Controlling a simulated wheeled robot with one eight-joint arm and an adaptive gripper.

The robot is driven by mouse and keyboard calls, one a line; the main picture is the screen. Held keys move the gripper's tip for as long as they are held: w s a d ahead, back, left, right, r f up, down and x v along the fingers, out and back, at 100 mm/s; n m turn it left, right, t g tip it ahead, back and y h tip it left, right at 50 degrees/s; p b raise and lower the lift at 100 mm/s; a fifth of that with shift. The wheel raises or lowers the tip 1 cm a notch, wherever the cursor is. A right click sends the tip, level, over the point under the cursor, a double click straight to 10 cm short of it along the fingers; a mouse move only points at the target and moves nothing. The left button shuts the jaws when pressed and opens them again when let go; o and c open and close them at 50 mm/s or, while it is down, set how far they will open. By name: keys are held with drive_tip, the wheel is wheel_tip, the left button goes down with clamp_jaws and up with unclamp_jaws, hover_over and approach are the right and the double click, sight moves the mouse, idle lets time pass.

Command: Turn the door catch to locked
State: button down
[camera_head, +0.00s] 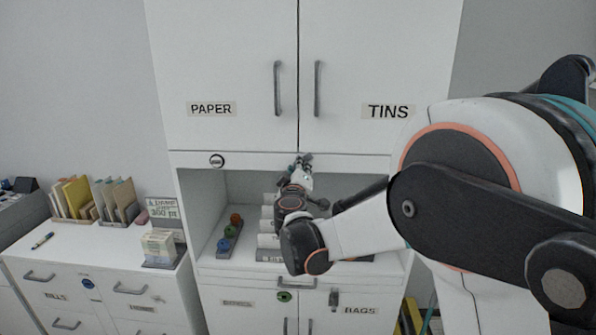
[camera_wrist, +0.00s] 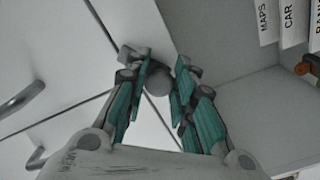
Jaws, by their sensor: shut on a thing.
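The white cabinet has upper doors marked PAPER (camera_head: 211,109) and TINS (camera_head: 388,111), both shut. My gripper (camera_head: 300,163) reaches up to the rail just below the seam between these doors. In the wrist view the teal-padded fingers of my gripper (camera_wrist: 161,72) close on a grey rounded piece, which looks like the door catch (camera_wrist: 158,82). The fingers cover much of it, so I cannot tell which way it is turned. In the head view the catch is hidden behind my gripper.
Two upright door handles (camera_head: 277,88) hang above my gripper. The open shelf below holds white labelled items (camera_head: 267,241) and a rack of coloured round pieces (camera_head: 230,235). A round black-and-white badge (camera_head: 217,160) sits on the rail. A drawer unit (camera_head: 95,262) stands left.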

drive_tip(key=n, duration=1)
drive_tip(key=shift+r+n, duration=0.15)
drive_tip(key=shift+n, duration=0.15)
idle(0.4)
drive_tip(key=c, duration=1.3)
unclamp_jaws()
drive_tip(key=shift+c, duration=0.2)
drive_tip(key=shift+s, duration=0.1)
drive_tip(key=s, duration=1.1)
drive_tip(key=shift+s+a, duration=0.2)
drive_tip(key=shift+s, duration=0.2)
